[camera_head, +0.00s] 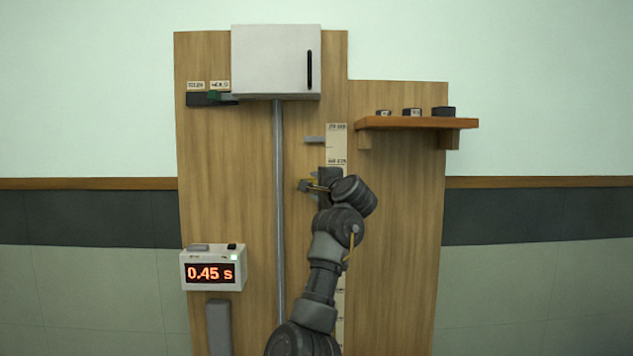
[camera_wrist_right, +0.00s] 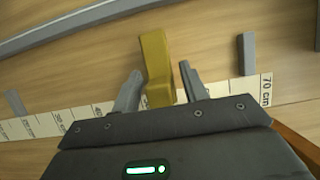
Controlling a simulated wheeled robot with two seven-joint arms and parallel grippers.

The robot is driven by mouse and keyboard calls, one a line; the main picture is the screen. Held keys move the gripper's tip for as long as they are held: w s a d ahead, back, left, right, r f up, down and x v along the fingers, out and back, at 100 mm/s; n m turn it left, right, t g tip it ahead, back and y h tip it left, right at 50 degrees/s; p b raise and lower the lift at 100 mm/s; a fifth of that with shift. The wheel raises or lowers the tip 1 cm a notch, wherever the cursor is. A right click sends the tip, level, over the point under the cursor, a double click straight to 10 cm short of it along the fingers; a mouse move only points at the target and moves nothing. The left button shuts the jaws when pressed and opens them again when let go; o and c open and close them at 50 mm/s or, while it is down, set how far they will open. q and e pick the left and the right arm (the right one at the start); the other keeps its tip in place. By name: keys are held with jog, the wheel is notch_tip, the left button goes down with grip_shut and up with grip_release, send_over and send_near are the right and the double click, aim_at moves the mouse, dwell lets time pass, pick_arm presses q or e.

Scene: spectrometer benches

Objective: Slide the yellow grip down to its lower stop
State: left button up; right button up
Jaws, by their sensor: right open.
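The yellow grip (camera_wrist_right: 155,58) stands out from the wooden board in the right wrist view. My right gripper (camera_wrist_right: 160,78) is open, with one finger on each side of the yellow grip. A gap shows on its right side; the left finger is close, and I cannot tell whether it touches. In the head view, my right gripper (camera_head: 315,186) is at the board, left of the ruler, and only a sliver of yellow shows there. A grey stop (camera_wrist_right: 247,54) sits near the ruler's 70 cm end. Another grey stop (camera_wrist_right: 15,103) is at the far left. My left gripper is not in view.
The ruler (camera_head: 337,145) runs down the board (camera_head: 405,230), partly behind my right arm. A grey vertical pole (camera_head: 279,200) stands left of it. A white box (camera_head: 275,62) is above, a wooden shelf (camera_head: 415,123) at right, and a timer (camera_head: 212,270) reads 0.45 s.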

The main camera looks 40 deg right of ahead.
jog(key=shift+w, duration=0.15)
jog(key=shift+c, duration=0.4)
grip_shut()
notch_tip(320, 180, down, 26)
jog(key=b, duration=2.3)
jog(key=shift+b, duration=0.4)
jog(key=shift+c, duration=0.6)
grip_release()
jog(key=shift+o, duration=1)
jog(key=shift+d, duration=0.1)
